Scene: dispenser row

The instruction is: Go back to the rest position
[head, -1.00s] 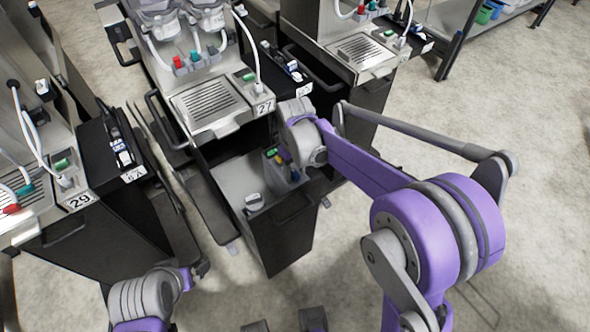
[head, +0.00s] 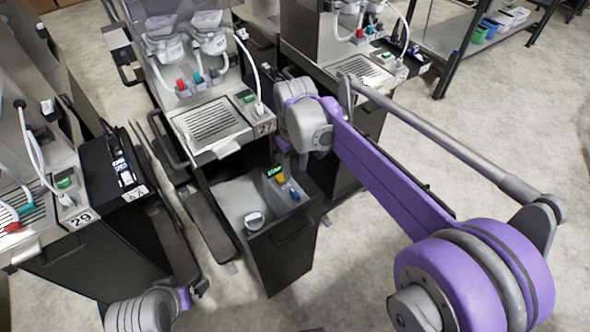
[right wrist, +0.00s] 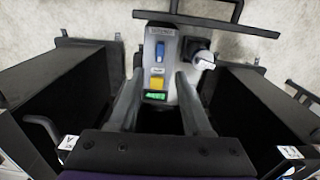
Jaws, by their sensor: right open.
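My right gripper (right wrist: 160,82) is open and empty. Its two grey fingers stand apart above an open drawer, one on each side of a small panel (right wrist: 159,50) with a green display, a yellow part and a blue part. In the head view the right wrist hides most of this gripper, which is behind the drawer's upper right side. My left gripper (head: 198,284) is low at the left, small and dark beside the left cabinet. Its fingers are too unclear to read.
The open drawer (head: 232,190) juts out below dispenser 27 (head: 208,122) and holds a round black-and-white knob (head: 254,221). Dispenser 29 (head: 82,205) stands at the left, another (head: 360,72) at the upper right. Bare floor (head: 500,130) lies at the right.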

